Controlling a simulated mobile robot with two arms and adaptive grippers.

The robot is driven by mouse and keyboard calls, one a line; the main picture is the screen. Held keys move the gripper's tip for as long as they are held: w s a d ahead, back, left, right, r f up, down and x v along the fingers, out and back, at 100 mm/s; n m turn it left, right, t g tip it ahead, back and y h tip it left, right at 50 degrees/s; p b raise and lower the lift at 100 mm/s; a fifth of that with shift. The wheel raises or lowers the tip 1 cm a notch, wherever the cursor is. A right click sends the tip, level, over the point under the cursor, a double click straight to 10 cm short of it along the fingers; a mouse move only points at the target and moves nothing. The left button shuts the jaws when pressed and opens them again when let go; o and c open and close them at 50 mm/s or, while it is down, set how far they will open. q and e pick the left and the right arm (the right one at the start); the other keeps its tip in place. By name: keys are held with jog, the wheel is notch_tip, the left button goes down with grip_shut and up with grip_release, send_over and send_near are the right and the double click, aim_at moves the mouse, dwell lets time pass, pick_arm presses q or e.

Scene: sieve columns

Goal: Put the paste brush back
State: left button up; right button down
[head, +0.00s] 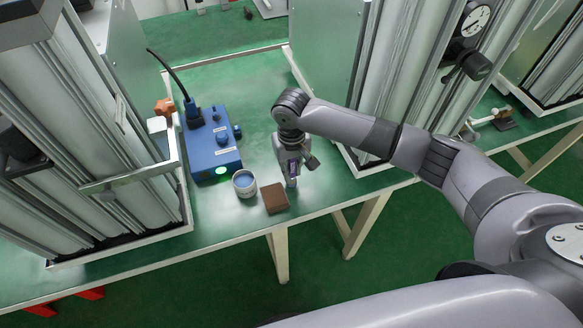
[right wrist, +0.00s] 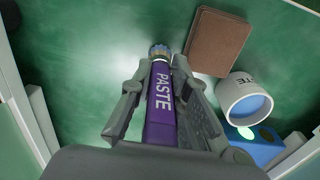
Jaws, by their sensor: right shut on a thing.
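My right gripper (head: 292,170) is shut on the paste brush (head: 292,181), above or at the green bench near its front edge. In the right wrist view, the brush's purple handle (right wrist: 162,108) marked PASTE lies between the fingers (right wrist: 160,72), its end pointing away toward the bench. I cannot tell whether that end touches the bench. A white pot (head: 244,191) with blue inside stands to the left of the gripper; in the right wrist view (right wrist: 236,105) it is on the right, with partly readable lettering. My left gripper is not in view.
A brown block (head: 275,198) lies between pot and gripper, near the bench edge. A blue device (head: 213,157) with a cable and a lit green spot stands behind the pot. Tall sieve columns rise at left (head: 80,120) and right (head: 395,70). Bare green bench (head: 258,90) lies behind.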

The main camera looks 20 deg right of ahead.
jog(key=shift+f, duration=0.15)
jog(key=c, duration=1.5)
grip_release()
jog(key=shift+c, duration=0.2)
notch_tip(320, 180, up, 12)
jog(key=shift+r, duration=0.15)
